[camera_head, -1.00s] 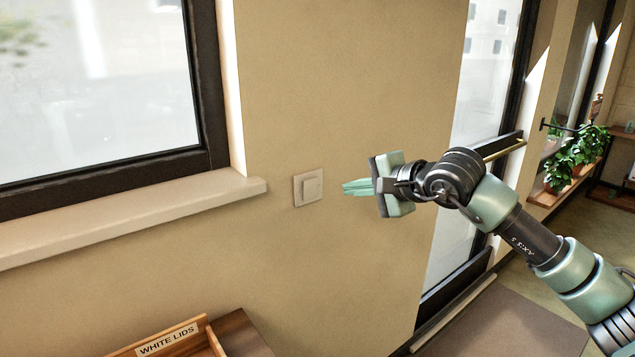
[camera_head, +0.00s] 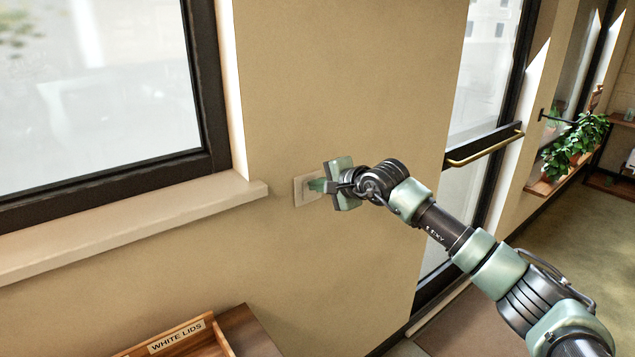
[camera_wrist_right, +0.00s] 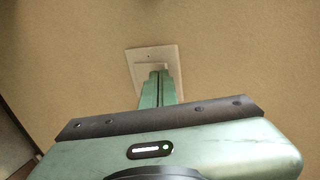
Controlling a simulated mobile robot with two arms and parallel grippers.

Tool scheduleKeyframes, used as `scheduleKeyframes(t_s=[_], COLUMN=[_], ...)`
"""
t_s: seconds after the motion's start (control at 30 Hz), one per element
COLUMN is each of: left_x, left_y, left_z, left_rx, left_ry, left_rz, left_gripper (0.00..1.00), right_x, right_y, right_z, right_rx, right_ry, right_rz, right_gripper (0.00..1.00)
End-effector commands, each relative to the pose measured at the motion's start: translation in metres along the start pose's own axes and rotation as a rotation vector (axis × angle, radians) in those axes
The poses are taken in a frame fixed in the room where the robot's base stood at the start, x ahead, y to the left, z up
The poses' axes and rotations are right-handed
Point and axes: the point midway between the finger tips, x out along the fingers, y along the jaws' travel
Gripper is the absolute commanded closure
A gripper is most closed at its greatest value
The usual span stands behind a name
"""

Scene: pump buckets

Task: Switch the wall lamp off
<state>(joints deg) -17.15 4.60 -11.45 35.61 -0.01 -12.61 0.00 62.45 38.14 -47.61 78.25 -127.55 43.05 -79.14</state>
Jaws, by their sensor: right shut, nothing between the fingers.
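The wall lamp itself is not in view, and neither is my left gripper.
A window with a pale sill (camera_head: 130,225) juts out left of the switch. A glass door with a brass handle (camera_head: 487,150) and potted plants (camera_head: 575,145) are at the right.

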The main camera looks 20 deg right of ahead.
Motion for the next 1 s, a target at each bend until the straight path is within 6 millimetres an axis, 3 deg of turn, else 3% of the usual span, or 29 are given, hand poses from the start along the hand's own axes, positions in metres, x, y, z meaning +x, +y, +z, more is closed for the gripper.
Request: scheduleKeyframes(t_s=[0.37,0.4,0.67,1.0], left_x=[-0.008,-0.004,-0.005,-0.008], left_y=[0.000,0.001,0.001,0.001], left_z=[0.000,0.000,0.000,0.000], left_rx=[0.000,0.000,0.000,0.000], left_ry=[-0.001,-0.001,-0.001,-0.002], left_rz=[0.000,0.001,0.001,0.001], left_gripper=[0.18,0.18,0.18,0.18], right_x=[0.004,0.005,0.005,-0.002], right_y=[-0.012,-0.004,-0.005,-0.019], right_z=[0.001,0.000,0.000,0.000], right_rx=[0.001,0.001,0.001,0.000], right_ry=[0.000,0.001,0.000,0.001], right_rz=[0.071,0.071,0.068,0.067], right_gripper=[1.00,1.00,1.00,1.00])
